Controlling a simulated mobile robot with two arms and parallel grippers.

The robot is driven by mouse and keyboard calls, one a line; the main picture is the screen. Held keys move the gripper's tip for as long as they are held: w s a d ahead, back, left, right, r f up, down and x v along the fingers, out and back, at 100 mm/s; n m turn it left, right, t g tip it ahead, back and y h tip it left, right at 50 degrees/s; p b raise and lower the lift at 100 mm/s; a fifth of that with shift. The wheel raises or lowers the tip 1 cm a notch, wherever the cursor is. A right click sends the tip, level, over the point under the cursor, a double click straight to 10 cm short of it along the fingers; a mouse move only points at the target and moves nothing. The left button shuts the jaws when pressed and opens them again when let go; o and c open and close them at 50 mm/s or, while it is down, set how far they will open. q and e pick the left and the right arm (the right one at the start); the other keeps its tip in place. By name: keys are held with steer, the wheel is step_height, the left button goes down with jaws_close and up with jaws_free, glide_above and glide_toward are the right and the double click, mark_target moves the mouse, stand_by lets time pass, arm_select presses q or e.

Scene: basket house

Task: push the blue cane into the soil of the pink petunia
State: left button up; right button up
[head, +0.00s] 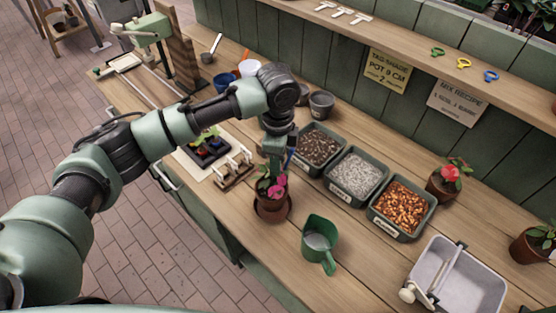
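The pink petunia (277,190) stands in a brown pot (272,208) near the table's front edge, left of the green jug. My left gripper (274,165) points down right above the plant, close to its leaves. A short length of the blue cane (289,158) shows near upright along the right side of the gripper. The cane's lower end and the soil are hidden by the plant and gripper. The fingertips are too small and covered to tell whether they grip the cane. My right gripper is out of view.
Trays of dark mix (318,128), grey grit (356,158) and orange bark (402,190) lie behind. A wooden rack (235,168) stands to the left. A grey bin (478,288) and a red-flowered pot (443,186) are right.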

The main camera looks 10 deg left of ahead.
arm_select(q)
step_height(320, 180, up, 8)
steer(key=p, duration=0.7)
steer(key=shift+f, duration=0.1)
stand_by(0.4)
